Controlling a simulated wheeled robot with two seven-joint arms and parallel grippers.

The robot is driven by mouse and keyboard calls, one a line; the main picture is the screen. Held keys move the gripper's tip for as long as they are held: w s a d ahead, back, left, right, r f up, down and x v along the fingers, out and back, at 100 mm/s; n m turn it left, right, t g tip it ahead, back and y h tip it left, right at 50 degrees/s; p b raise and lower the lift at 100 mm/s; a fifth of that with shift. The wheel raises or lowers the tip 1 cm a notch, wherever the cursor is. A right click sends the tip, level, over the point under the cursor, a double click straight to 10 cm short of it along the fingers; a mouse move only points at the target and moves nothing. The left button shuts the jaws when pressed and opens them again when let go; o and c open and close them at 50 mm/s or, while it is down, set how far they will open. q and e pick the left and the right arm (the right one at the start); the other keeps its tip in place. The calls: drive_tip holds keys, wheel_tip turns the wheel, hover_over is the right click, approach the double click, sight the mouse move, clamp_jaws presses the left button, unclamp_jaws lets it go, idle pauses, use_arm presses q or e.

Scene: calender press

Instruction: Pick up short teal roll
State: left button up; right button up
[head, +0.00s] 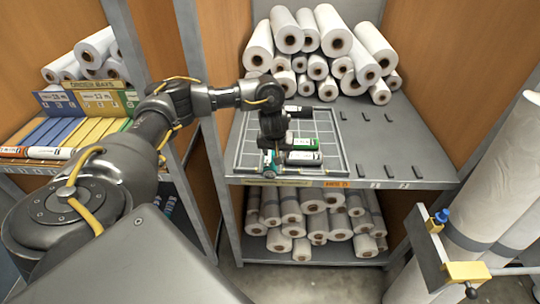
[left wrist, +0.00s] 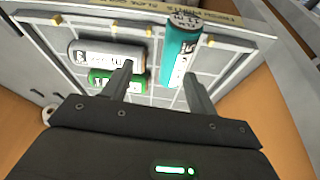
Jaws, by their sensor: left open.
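The short teal roll (head: 268,163) lies on the grid-marked shelf, mostly hidden under my left gripper in the head view. In the left wrist view the teal roll (left wrist: 180,48), with a white label, lies just beyond the fingertips, nearer the right-hand finger. My left gripper (left wrist: 158,76) is open and empty, pointing down above the shelf; it also shows in the head view (head: 271,143). I cannot tell the exact gap to the roll. My right gripper is not in view.
A grey roll (left wrist: 105,53) and a green roll (left wrist: 116,79) lie beside the teal one. A black roll (head: 298,111) lies farther back. White rolls (head: 310,45) are stacked behind; more fill the lower shelf (head: 310,215). The right shelf (head: 385,140) has small dark blocks.

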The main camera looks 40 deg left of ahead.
sight(270, 155)
use_arm(q)
drive_tip(key=a, duration=0.1)
drive_tip(key=a+r, duration=0.1)
drive_tip(key=a+r+n, duration=0.1)
drive_tip(key=shift+s+r+y, duration=0.2)
drive_tip(key=shift+s+y, duration=0.05)
drive_tip(key=shift+y, duration=0.15)
drive_tip(key=b+x, duration=0.3)
drive_tip(key=x, duration=0.2)
drive_tip(key=shift+d+f, duration=0.1)
drive_tip(key=shift+f, duration=0.2)
drive_tip(key=shift+w+f, duration=0.1)
drive_tip(key=shift+p+x, duration=0.3)
drive_tip(key=shift+x, duration=2.35)
drive_tip(key=c, duration=0.8)
